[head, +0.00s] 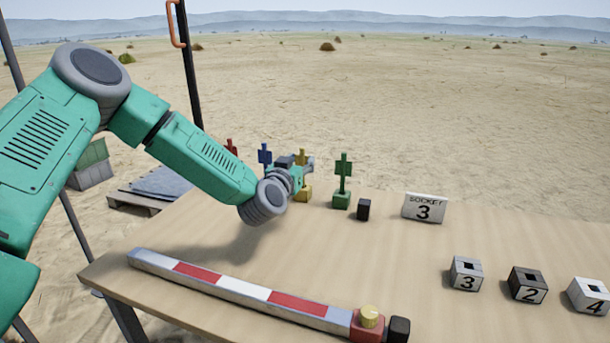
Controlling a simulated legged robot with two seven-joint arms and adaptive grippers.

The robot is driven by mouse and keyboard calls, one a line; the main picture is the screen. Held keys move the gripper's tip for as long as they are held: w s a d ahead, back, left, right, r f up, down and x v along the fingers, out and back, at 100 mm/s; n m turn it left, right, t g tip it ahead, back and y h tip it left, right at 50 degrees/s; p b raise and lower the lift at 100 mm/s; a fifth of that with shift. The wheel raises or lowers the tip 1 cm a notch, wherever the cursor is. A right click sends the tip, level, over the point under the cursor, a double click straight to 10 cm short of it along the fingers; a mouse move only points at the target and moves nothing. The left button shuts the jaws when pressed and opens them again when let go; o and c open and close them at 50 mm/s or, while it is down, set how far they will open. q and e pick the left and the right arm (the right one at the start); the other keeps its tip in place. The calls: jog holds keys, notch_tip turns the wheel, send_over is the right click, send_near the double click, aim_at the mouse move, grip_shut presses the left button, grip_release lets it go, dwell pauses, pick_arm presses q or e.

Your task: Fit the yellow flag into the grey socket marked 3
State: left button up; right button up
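The yellow flag (302,154) stands at the back of the table, its yellow base (303,195) showing below my gripper. My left gripper (300,166) is right at the flag and overlaps it in the head view. Its fingers are small and partly hidden by the wrist, so I cannot tell whether they are open or shut on the flag. The grey socket marked 3 (466,274) sits on the right of the table with a dark square hole in its top. A sign (424,208) reads "SOCKET 3". My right gripper is not in view.
Blue (265,155), red (231,146) and green (343,168) flags stand near the yellow one. A black block (363,209) is beside the green. Sockets 2 (528,285) and 4 (588,297) flank socket 3's right. A red-white bar (240,290) lies in front. The table's middle (350,260) is clear.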

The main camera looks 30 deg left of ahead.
aim_at(303, 158)
pick_arm(q)
jog(key=w+a, duration=0.1)
jog(key=w+a+f, duration=0.1)
jog(key=w, duration=0.1)
jog(key=shift+w, duration=0.15)
jog(key=shift+d+r, duration=0.3)
jog(key=shift+d, duration=0.1)
jog(key=shift+c, duration=0.8)
jog(key=shift+d, duration=0.25)
grip_shut()
jog(key=shift+a, duration=0.15)
